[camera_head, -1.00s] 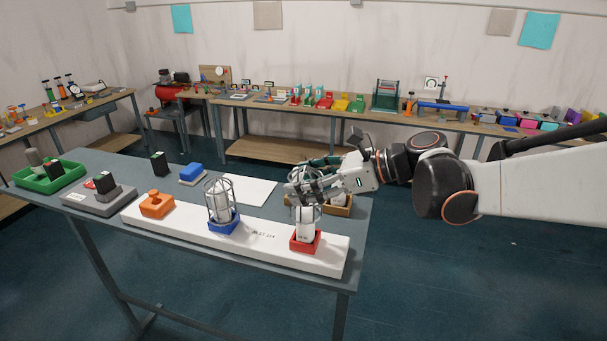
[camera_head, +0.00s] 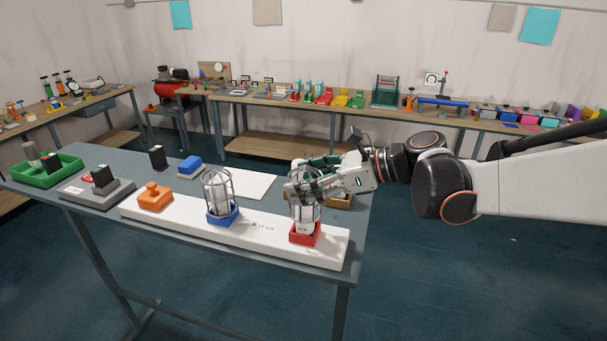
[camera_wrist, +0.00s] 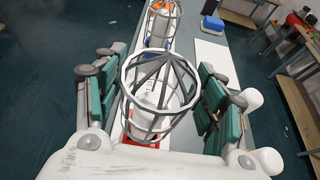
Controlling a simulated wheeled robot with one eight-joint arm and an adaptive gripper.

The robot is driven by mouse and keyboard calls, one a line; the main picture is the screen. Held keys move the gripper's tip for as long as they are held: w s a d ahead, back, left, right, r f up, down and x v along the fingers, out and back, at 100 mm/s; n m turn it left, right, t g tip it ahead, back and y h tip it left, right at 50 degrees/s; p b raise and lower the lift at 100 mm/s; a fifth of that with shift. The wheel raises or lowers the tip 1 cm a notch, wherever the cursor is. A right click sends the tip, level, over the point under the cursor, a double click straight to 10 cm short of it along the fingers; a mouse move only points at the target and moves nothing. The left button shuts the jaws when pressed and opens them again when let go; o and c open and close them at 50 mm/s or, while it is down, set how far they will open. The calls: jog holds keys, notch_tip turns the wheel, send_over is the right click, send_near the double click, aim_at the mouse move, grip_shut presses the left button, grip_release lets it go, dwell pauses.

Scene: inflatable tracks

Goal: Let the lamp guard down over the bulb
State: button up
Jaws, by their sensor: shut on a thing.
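My gripper (camera_head: 296,186) is shut on a grey wire lamp guard (camera_wrist: 160,88), which stands between its teal-padded fingers in the wrist view. The guard is around the white bulb (camera_head: 304,224) of the lamp with the red base (camera_head: 305,235). Its wires show low down, close above the red base. In the wrist view the bulb shows through the wires, and part of the red base (camera_wrist: 148,143) shows beneath. The fingers hide the upper bulb and guard in the head view, so I cannot tell whether the guard is fully seated.
A second lamp on a blue base (camera_head: 222,215) has its own wire guard. An orange knobbed block (camera_head: 154,197) shares the white board (camera_head: 265,230). A tan tray (camera_head: 338,201) lies behind my gripper. A green tray (camera_head: 65,177) stands at the far left.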

jog(key=shift+f+b, duration=1.45)
jog(key=shift+f, duration=0.45)
jog(key=o, duration=1.1)
jog(key=shift+o, duration=0.2)
jog(key=shift+d, duration=0.1)
jog(key=v, duration=1.2)
